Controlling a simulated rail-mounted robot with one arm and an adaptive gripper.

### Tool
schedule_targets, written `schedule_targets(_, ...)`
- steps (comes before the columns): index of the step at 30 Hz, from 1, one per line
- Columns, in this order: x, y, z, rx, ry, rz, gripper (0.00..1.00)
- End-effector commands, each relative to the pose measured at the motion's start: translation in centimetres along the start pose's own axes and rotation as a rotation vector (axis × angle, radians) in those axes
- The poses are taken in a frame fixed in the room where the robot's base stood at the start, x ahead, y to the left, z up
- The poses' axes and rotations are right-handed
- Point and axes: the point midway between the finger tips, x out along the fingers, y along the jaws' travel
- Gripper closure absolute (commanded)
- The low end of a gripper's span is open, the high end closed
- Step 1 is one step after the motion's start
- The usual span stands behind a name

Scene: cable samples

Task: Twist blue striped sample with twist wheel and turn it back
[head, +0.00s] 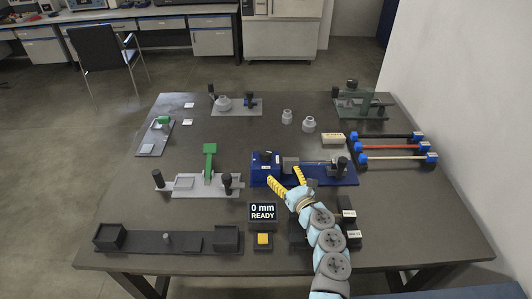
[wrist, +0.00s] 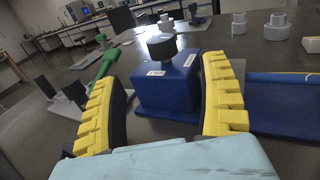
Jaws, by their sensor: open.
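My gripper (head: 288,184) is open, its two yellow fingers at the front edge of the blue fixture (head: 315,181). In the wrist view my gripper (wrist: 163,110) has its fingers on either side of a blue block (wrist: 168,85) with a black knob (wrist: 162,47) on top. Nothing is held, and I cannot tell whether the fingers touch the block. A thin pale strand (head: 314,162) seems to run along the blue fixture between a grey block and the right-hand black knob (head: 342,164); no blue stripe can be made out. I cannot tell which part is the twist wheel.
Black, red and cream rods with blue ends (head: 397,147) lie at the right. A grey fixture with a green lever (head: 210,160) stands at left. A display (head: 263,211) reads "0 mm READY" behind a yellow button (head: 263,239). A black fixture (head: 165,243) lies front left.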

Motion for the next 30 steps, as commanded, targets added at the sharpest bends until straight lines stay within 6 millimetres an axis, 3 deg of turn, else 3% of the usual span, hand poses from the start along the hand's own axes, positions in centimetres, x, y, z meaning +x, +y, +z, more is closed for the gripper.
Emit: schedule_targets(30,8.8,-0.1,-0.2,0.005,0.0,-0.002,0.23)
